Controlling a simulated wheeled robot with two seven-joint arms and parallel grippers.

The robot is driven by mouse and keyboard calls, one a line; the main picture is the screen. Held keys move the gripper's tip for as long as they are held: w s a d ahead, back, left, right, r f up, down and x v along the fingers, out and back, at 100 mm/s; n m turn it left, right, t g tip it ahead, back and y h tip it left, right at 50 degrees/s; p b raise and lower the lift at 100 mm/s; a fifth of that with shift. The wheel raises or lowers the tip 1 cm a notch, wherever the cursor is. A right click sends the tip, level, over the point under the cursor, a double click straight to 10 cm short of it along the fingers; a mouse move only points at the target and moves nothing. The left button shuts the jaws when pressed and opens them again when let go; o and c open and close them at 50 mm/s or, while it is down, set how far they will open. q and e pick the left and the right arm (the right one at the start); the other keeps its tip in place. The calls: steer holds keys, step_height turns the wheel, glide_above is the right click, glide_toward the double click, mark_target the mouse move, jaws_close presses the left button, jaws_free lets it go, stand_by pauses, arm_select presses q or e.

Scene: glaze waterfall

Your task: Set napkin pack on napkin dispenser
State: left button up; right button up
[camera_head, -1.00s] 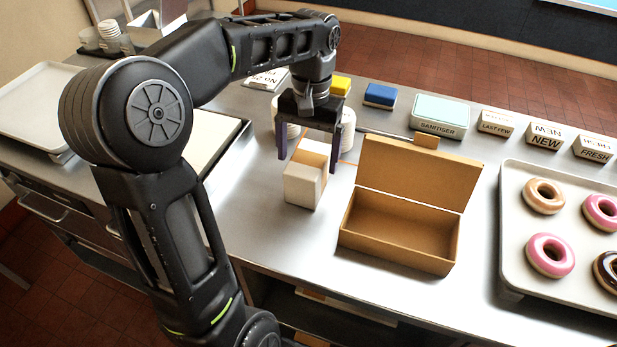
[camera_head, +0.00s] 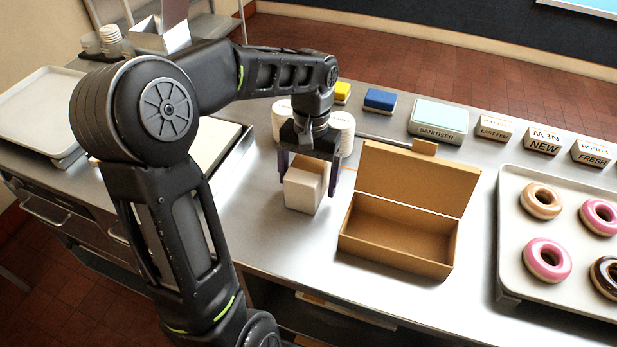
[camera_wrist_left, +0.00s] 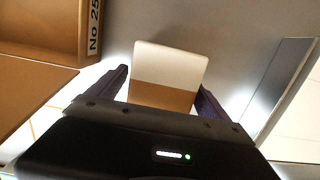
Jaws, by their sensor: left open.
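The napkin pack appears to be the white block (camera_head: 303,195) standing on the steel counter, left of the open cardboard box. In the left wrist view the block (camera_wrist_left: 170,62) shows a white part and a tan part. My left gripper (camera_head: 309,178) is open, pointing down, with its dark fingers on either side of the block's upper part. In the left wrist view the block lies between the two fingers, with gaps visible. A silver metal holder (camera_head: 160,38) at the far upper left may be the napkin dispenser; my arm partly hides it. My right gripper is not in view.
An open cardboard box (camera_head: 400,232) stands close to the right of the block. White cup stacks (camera_head: 342,133) are behind the gripper. A donut tray (camera_head: 520,275) is at the right. Sponges, a sanitiser box (camera_head: 438,120) and signs line the back. A pale tray (camera_head: 38,105) is at left.

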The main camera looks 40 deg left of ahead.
mark_target(308, 165)
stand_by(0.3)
arm_select(q)
steer(key=c, duration=1.7)
steer(key=shift+r, duration=0.15)
step_height(308, 165, up, 5)
steer(key=shift+f+b, duration=0.1)
steer(key=shift+b, duration=0.2)
step_height(308, 165, up, 4)
steer(key=p, duration=0.3)
steer(key=shift+r+p, duration=0.55)
steer(key=shift+f, duration=0.1)
